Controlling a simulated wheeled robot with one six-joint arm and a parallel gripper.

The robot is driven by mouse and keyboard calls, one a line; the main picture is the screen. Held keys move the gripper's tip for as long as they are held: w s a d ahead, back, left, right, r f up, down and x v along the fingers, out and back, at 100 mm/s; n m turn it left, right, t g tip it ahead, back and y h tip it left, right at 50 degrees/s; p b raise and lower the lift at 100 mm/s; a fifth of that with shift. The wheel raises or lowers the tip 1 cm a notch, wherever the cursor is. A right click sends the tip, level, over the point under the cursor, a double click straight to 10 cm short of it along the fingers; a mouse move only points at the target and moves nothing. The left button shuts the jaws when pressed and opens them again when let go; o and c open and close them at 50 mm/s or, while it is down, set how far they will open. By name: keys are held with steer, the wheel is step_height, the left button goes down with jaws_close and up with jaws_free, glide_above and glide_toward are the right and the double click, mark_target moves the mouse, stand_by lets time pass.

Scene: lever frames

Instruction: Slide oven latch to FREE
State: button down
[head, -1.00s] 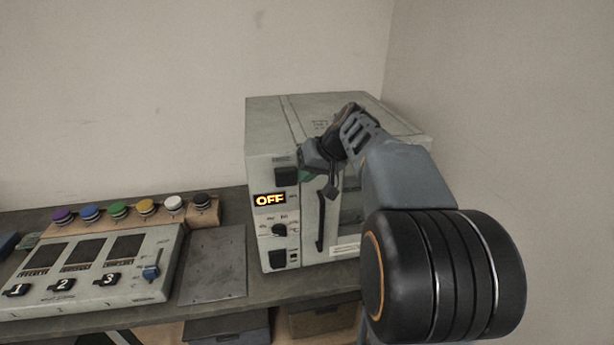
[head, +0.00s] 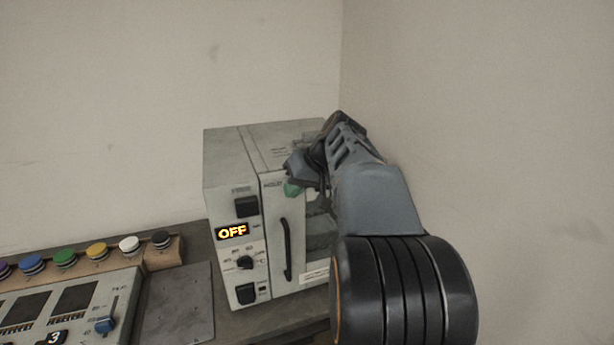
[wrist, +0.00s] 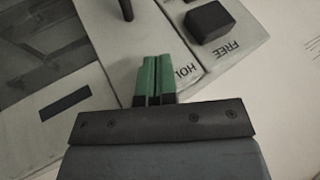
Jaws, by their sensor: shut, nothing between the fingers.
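The oven (head: 225,165) is a pale grey box with a lit OFF display. The latch, a black block (head: 246,206), sits on its control panel above the display. In the wrist view the latch (wrist: 208,22) is beside the FREE label (wrist: 222,48), on the panel side of the seam. The HOLD label (wrist: 183,73), partly hidden, is on the door side. My gripper (wrist: 154,58) has its green fingertips together and empty, close to the HOLD label and apart from the latch. In the head view my gripper (head: 291,189) is in front of the upper door, right of the latch.
A black vertical door handle (head: 286,250) stands out below my gripper. A knob (head: 245,263) is on the panel. Left are a row of coloured buttons (head: 97,250) and a bare metal plate (head: 178,305). A wall is close on the right.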

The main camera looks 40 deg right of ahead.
steer(key=shift+v, duration=2.8)
step_height(320, 180, down, 11)
steer(key=s+a+m+g+h, duration=0.1)
steer(key=s+m+g+h, duration=0.1)
steer(key=s+m+h, duration=0.15)
steer(key=s+a+f+n, duration=0.2)
steer(key=s+a+f, duration=0.2)
steer(key=a, duration=0.4)
steer(key=s+a+f+n, duration=0.3)
steer(key=a+f, duration=0.1)
steer(key=a, duration=0.3)
steer(key=shift+s+a+f+h, duration=0.3)
steer(key=shift+s+a+h, duration=0.05)
steer(key=shift+s+h, duration=0.1)
